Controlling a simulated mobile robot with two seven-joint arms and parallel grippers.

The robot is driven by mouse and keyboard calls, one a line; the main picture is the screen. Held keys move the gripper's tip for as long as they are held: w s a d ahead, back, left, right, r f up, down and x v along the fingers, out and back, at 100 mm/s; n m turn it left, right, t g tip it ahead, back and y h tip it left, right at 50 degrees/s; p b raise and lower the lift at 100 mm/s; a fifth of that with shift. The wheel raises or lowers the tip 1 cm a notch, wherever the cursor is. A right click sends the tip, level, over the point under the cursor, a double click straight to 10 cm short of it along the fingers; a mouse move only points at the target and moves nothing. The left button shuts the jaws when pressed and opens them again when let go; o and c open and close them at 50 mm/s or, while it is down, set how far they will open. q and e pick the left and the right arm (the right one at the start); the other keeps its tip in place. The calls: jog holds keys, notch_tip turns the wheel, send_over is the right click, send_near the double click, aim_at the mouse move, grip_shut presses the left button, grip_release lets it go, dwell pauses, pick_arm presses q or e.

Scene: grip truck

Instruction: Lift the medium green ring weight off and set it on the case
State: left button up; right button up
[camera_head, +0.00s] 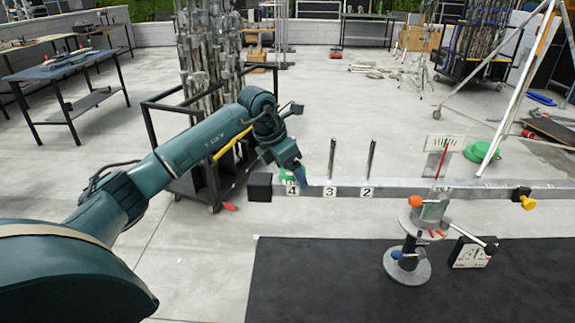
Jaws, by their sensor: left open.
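A grey balance beam (400,187) runs across the right half, with labels 4, 3 and 2 by its upright pegs. A green piece (287,173), probably the green ring weight, sits on the beam at label 4, partly hidden by my gripper. The black flat top (320,285) at the bottom, likely the case, carries the balance stand. My right gripper is not in view.
The pegs (332,158) at 3 and 2 stand bare. A black block (259,187) caps the beam's left end. A cart with metal poles (205,130) stands behind my arm. A green round object (482,152) lies on the floor. The case top's left part is clear.

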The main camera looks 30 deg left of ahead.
pick_arm(q)
jog(key=shift+c, duration=0.2)
jog(key=c, duration=1.3)
jog(key=o, duration=0.7)
jog(key=c, duration=0.4)
jog(key=shift+r+p, duration=0.5)
jog(key=shift+r, duration=0.2)
jog(key=shift+r+p, duration=0.35)
jog(key=shift+r, duration=0.15)
jog(key=shift+r, duration=0.1)
